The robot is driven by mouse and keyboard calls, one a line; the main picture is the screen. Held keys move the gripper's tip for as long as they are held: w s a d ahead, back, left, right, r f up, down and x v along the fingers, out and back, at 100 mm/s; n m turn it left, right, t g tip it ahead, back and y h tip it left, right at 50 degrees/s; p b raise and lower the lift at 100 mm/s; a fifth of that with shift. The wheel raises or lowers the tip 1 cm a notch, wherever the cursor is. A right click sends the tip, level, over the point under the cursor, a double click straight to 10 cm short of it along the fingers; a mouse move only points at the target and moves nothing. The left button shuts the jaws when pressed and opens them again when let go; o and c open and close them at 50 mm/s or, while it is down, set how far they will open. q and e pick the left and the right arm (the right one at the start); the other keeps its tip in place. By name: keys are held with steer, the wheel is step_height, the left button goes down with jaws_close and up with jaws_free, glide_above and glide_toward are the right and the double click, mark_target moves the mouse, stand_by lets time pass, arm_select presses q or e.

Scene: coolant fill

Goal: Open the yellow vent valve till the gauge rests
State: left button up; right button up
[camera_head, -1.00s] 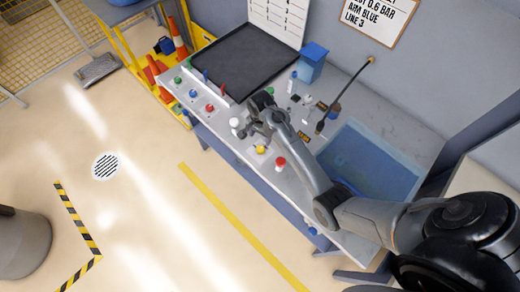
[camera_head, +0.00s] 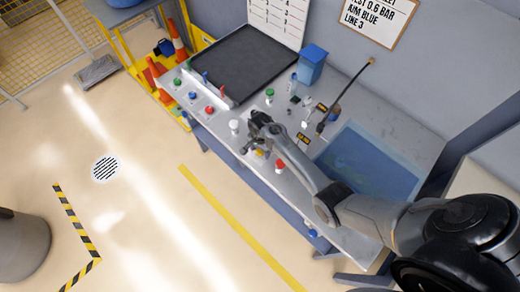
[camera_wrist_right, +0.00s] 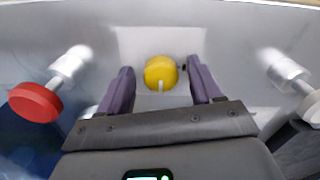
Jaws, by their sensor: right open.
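The yellow vent valve (camera_wrist_right: 160,72) shows as a round yellow knob in the right wrist view, between the two fingertips of my right gripper (camera_wrist_right: 160,83). The fingers are open, one on each side of the knob, with gaps visible. In the head view my right gripper (camera_head: 252,142) is over the front edge of the bench and hides most of the yellow knob (camera_head: 260,153). I cannot pick out the gauge or read it. My left gripper is out of view.
A red knob (camera_wrist_right: 36,102) and a white knob (camera_wrist_right: 312,108) flank the yellow one. On the bench (camera_head: 222,118) are a black tray (camera_head: 245,62), a blue box (camera_head: 312,62), a green-topped fitting (camera_head: 270,94) and a blue basin (camera_head: 365,165). A sign (camera_head: 382,20) hangs behind.

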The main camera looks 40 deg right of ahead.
steer(key=c, duration=1.1)
steer(key=shift+o, duration=0.2)
